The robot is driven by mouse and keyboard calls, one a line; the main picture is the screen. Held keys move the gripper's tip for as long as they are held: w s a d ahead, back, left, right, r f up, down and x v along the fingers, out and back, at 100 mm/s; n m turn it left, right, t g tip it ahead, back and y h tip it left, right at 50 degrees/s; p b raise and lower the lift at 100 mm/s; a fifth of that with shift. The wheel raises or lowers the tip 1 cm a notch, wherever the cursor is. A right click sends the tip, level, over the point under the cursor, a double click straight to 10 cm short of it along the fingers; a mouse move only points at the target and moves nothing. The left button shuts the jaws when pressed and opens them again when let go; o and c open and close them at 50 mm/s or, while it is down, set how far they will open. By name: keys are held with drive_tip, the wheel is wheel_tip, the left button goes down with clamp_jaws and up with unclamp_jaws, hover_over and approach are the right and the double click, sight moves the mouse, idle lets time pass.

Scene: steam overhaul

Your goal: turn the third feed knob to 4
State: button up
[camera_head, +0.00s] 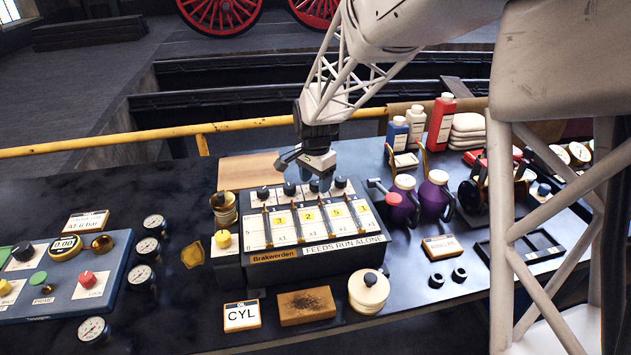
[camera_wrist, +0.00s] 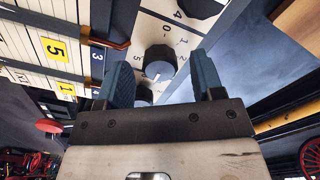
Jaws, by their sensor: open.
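The feed unit (camera_head: 268,258) stands mid-table in the head view, with a row of black knobs along its back edge. The third knob from the left (camera_head: 314,186) is right below my gripper (camera_head: 319,182), which partly hides it. In the wrist view my gripper (camera_wrist: 164,82) is open, with one blue finger on either side of a black knob (camera_wrist: 160,61). This knob has a white mark, and printed digits surround it on a pale plate. Whether the fingers touch it I cannot tell. Another knob (camera_wrist: 204,6) shows at the top, and one lies partly hidden below.
Purple jugs (camera_head: 437,196) stand close right of the feed unit. A lever with a red knob (camera_head: 393,198) sits at its right side. A brass stack (camera_head: 223,209) and a yellow knob (camera_head: 222,238) are at its left. A cream pot (camera_head: 368,291) stands in front.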

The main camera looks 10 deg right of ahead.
sight(317, 184)
drive_tip(key=shift+r, duration=3.6)
drive_tip(key=shift+s+r, duration=0.3)
drive_tip(key=shift+s, duration=0.1)
drive_tip(key=s+d+r+n+t, duration=0.1)
drive_tip(key=s+n, duration=0.4)
drive_tip(key=s, duration=1.2)
drive_tip(key=s+d+r+n+t, duration=0.1)
drive_tip(key=s+r+n, duration=0.3)
drive_tip(key=s, duration=1.3)
drive_tip(key=shift+d+n+t, duration=0.3)
drive_tip(key=shift+d+n, duration=0.15)
drive_tip(key=shift+n, duration=0.65)
